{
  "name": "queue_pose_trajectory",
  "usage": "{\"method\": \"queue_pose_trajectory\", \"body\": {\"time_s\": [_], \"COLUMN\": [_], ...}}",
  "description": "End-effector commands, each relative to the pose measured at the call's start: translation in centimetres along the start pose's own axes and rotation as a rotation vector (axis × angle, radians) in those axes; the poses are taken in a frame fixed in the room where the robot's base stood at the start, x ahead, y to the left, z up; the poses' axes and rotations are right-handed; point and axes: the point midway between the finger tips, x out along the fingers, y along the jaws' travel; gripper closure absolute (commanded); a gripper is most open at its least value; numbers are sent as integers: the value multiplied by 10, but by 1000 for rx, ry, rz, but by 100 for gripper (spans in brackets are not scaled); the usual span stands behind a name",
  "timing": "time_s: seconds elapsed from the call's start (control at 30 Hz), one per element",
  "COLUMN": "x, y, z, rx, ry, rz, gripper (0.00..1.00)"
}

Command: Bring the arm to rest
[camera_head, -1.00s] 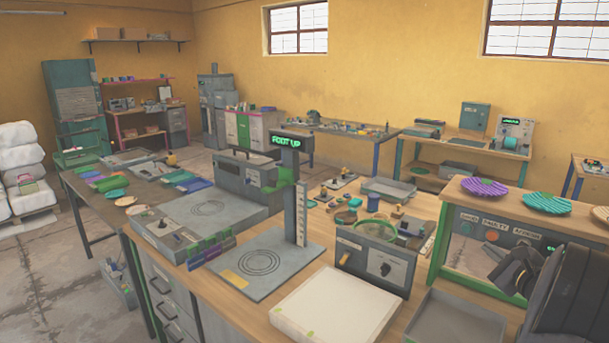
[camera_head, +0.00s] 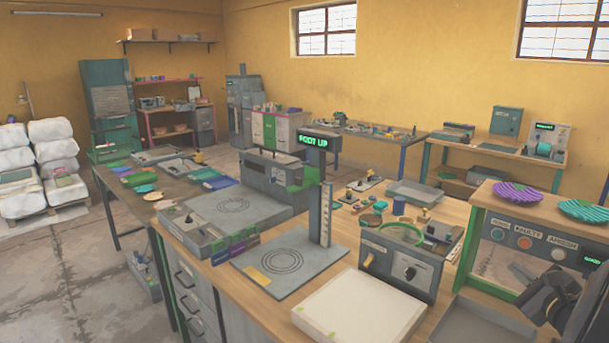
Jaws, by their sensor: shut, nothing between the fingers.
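My gripper (camera_head: 528,306) shows at the lower right edge, dark and partly cut off by the frame, beside the black bulk of my arm (camera_head: 585,312). Its fingers look shut with nothing between them. It is over the right end of the scene, in front of the green-framed button stand (camera_head: 487,258), and apart from the press. The press plate (camera_head: 290,262) with ring marks lies bare on the wooden bench. Its post (camera_head: 325,215) carries a sign reading FOOT UP in green.
A white slab (camera_head: 360,310) and a grey control box (camera_head: 402,268) stand at the bench front. A purple plate (camera_head: 517,193) and a teal plate (camera_head: 583,210) lie on the stand. A grey tray (camera_head: 480,322) sits below my gripper. Concrete floor (camera_head: 85,285) is open at left.

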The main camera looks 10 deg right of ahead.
Motion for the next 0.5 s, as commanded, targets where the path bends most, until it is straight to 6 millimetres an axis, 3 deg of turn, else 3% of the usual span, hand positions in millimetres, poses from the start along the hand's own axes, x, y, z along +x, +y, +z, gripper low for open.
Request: {"method": "queue_pose_trajectory", "body": {"time_s": [0.5], "x": [12], "y": [-11], "z": [-8], "rx": [1], "ry": [0], "rz": [0], "gripper": [100]}}
